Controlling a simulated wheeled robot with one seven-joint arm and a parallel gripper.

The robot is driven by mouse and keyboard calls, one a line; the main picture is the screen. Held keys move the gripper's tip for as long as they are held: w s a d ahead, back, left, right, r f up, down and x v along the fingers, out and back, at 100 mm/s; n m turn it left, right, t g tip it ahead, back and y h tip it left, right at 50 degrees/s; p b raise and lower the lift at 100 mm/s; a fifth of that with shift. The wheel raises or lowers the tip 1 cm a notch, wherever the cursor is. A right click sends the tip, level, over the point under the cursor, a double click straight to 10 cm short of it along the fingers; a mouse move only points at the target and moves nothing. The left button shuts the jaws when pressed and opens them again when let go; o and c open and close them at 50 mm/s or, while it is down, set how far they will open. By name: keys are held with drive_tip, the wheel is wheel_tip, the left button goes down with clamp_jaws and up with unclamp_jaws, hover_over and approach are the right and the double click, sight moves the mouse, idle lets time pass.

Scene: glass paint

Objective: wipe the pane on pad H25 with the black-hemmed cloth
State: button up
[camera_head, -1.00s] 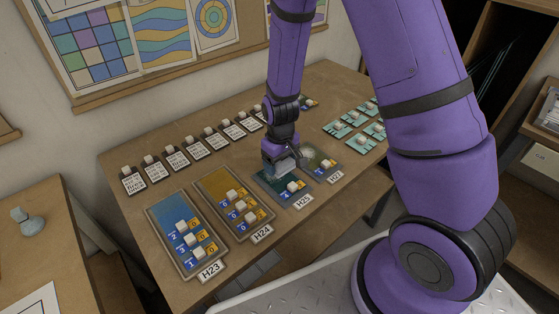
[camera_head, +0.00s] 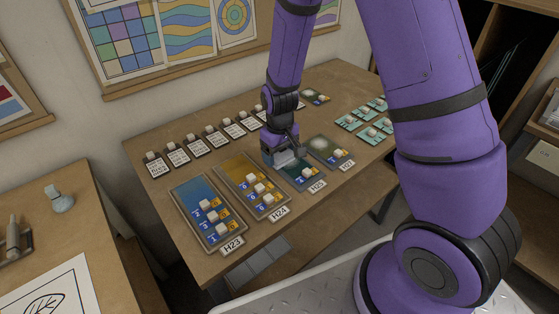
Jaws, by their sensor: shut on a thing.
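The pane on pad H25 (camera_head: 306,178) is dark teal and lies third from the left in the front row on the table. Its label (camera_head: 317,186) is at the near edge. My gripper (camera_head: 289,149) points down over the far left part of this pane. It is shut on a pale grey-blue folded cloth (camera_head: 287,159), which looks to be at or just above the glass; I cannot tell whether it touches. A black hem cannot be made out. The far part of the pane is hidden by the gripper and cloth.
An amber pane on H24 (camera_head: 243,172) and a blue pane on H23 (camera_head: 195,192) lie to the left. A grey-green pane (camera_head: 322,146) lies to the right. Small white-knobbed pieces sit on the panes. Labelled black cards (camera_head: 178,154) line the back; teal cards (camera_head: 368,124) lie right.

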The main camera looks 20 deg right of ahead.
sight(280, 153)
drive_tip(key=shift+r, duration=2.6)
